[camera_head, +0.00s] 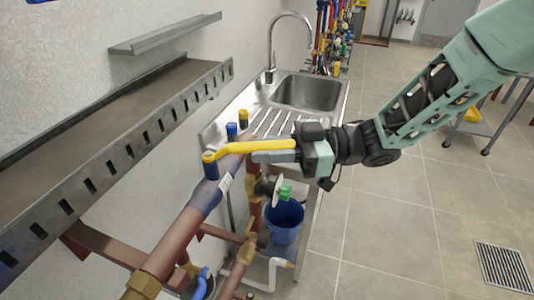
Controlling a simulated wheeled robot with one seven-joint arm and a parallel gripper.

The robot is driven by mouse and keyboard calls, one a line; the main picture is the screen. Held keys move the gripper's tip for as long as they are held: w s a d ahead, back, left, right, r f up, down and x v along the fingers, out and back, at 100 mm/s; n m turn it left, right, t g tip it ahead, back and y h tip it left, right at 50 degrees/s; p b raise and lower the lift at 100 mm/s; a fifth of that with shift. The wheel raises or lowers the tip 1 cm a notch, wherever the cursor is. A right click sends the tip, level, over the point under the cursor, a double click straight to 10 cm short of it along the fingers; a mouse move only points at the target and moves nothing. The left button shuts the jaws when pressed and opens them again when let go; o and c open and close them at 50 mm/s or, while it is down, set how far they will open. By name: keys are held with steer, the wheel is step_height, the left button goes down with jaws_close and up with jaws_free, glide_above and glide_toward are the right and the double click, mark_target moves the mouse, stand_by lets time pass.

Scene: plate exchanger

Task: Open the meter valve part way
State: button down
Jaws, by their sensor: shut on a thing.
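The valve with a long yellow lever (258,145) sits on a thick copper pipe (178,233) in the middle of the view. The lever runs from its pivot on the dark blue valve body (211,170) to the right. My gripper (276,156) reaches in from the right and is shut on the lever near its outer end. The fingers cover part of the lever's lower side. A round meter with a green part (284,191) shows below my gripper, partly hidden by it.
A steel sink (308,92) with a tall tap stands behind. A slotted metal tray (115,125) runs along the left wall. Blue-handled valves (202,284) sit low in front.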

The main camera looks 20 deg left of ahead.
steer(key=shift+w+a+n+g+h, duration=0.2)
steer(key=shift+w+n+g+h, duration=0.3)
steer(key=shift+g, duration=0.4)
steer(key=shift+w, duration=0.1)
steer(key=c, duration=1.2)
jaws_free()
steer(key=shift+w+d, duration=0.2)
steer(key=shift+d, duration=0.2)
steer(key=b+v, duration=0.4)
steer(key=v, duration=1.2)
steer(key=shift+d, duration=0.25)
steer(key=shift+a+f, duration=0.1)
